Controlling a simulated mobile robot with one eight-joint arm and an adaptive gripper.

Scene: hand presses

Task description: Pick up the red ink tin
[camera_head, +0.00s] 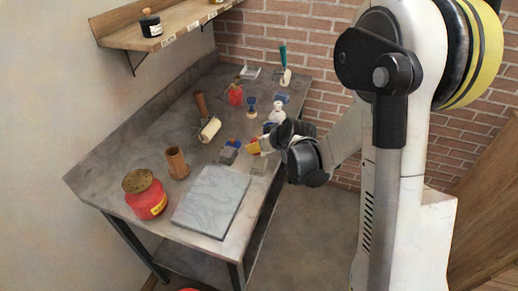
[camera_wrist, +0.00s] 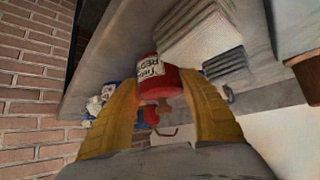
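A red tin (camera_wrist: 172,78) with a white label that seems to read "RED" shows in the wrist view, between and just beyond my fingertips. In the head view my gripper (camera_head: 254,147) reaches low over the right edge of the bench. A small patch of red shows at its yellow fingertips, and the rest of the tin is hidden there. In the wrist view my gripper (camera_wrist: 160,80) has its yellow fingers spread apart. I see no clear grip on the tin. A larger red jar (camera_head: 147,203) with a brown lid and yellow label stands at the bench's front left.
A grey slab (camera_head: 212,201) lies at the bench front. A wooden cup (camera_head: 176,162), a roller (camera_head: 210,130) and a dark block (camera_head: 228,155) stand nearby. A pale striped stack (camera_wrist: 195,30) is close to the tin. A brick wall (camera_head: 275,35) borders the bench.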

